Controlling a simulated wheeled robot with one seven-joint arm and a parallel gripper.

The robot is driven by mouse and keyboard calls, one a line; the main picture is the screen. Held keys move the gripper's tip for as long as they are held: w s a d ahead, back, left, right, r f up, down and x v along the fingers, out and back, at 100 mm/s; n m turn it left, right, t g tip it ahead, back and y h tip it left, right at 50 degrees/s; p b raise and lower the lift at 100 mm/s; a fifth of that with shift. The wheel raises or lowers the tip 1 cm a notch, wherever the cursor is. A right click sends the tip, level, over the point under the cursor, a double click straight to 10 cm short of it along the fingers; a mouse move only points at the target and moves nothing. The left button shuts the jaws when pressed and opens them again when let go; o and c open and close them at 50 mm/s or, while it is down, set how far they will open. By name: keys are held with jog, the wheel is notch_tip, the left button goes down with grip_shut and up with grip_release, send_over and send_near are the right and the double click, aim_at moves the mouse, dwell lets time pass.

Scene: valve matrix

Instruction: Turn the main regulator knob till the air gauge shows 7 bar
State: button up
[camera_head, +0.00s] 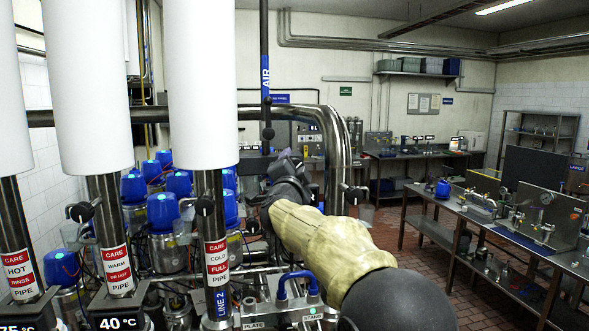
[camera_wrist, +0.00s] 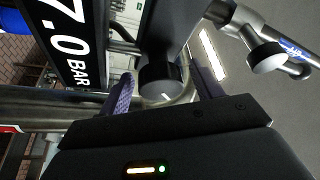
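In the wrist view a dark digital air gauge (camera_wrist: 70,45) reads 7.0 BAR, its white digits turned on their side. The black regulator knob (camera_wrist: 160,85), with a small white mark on its face, sits beside the gauge. My gripper (camera_wrist: 163,88) has its two fingers spread, one on each side of the knob, with visible gaps; no firm contact shows. In the head view my gripper (camera_head: 270,168) is at the vertical pipe below the blue AIR label (camera_head: 266,78); my wrist and arm hide the knob and gauge there.
Another black-capped fitting (camera_wrist: 268,57) on a metal pipe is at the right in the wrist view. Thick steel pipes (camera_head: 338,135) bend down behind my arm. Blue-capped valves (camera_head: 162,210) crowd the left. Benches (camera_head: 475,215) stand at the right, with open floor before them.

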jog(key=b+v, duration=0.8)
jog(key=v, duration=0.9)
jog(key=shift+s, duration=0.2)
jog(key=shift+a, duration=0.15)
